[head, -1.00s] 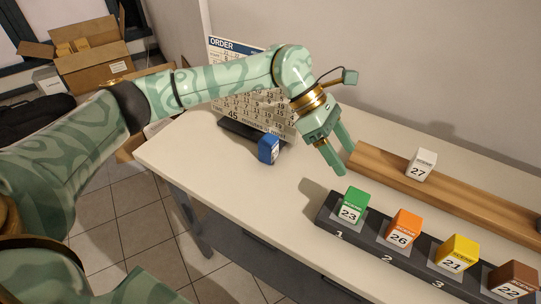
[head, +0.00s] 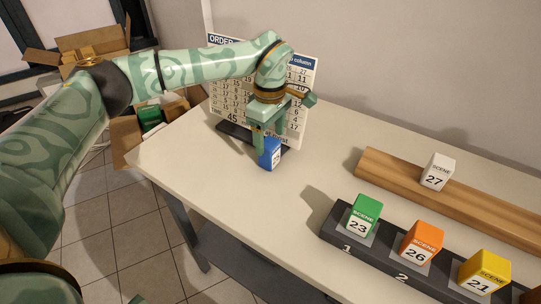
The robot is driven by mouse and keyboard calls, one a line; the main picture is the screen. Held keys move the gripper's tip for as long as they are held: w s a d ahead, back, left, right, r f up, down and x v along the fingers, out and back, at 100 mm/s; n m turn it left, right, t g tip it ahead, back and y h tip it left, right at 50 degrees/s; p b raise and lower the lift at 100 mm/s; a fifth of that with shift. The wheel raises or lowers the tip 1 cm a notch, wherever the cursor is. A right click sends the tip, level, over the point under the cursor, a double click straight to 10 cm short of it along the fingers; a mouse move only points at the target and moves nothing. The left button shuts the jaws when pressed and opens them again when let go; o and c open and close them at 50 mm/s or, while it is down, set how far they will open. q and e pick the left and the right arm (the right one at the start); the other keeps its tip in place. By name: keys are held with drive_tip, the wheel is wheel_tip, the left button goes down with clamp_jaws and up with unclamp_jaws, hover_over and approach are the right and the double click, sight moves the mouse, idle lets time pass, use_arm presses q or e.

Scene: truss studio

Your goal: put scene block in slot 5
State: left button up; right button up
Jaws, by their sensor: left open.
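A blue block (head: 270,154) with a white label stands on the table in front of the order board. My left gripper (head: 268,140) is open and pointing down at the blue block, its fingers at the block's top; I cannot tell whether they touch it. The dark slot rail (head: 336,236) at the lower right shows the numbers 1 and 2. It holds a green block 23 (head: 362,216), an orange block 26 (head: 420,244) and a yellow block 21 (head: 483,274). A brown block (head: 530,297) is cut off at the corner. Slot 5 and my right gripper are out of view.
A white block 27 (head: 437,172) sits on a wooden beam (head: 395,178) at the back right. The order board (head: 300,90) stands upright close behind my left gripper. The table's middle (head: 300,185) is clear. Cardboard boxes (head: 90,45) are at the left.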

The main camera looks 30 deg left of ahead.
sight(270, 142)
use_arm(q)
wheel_tip(270, 142, down, 6)
drive_tip(key=shift+r+b, duration=0.25)
drive_tip(key=shift+b, duration=0.9)
drive_tip(key=shift+s+r, duration=0.1)
drive_tip(key=shift+r, duration=0.05)
drive_tip(key=c, duration=1.2)
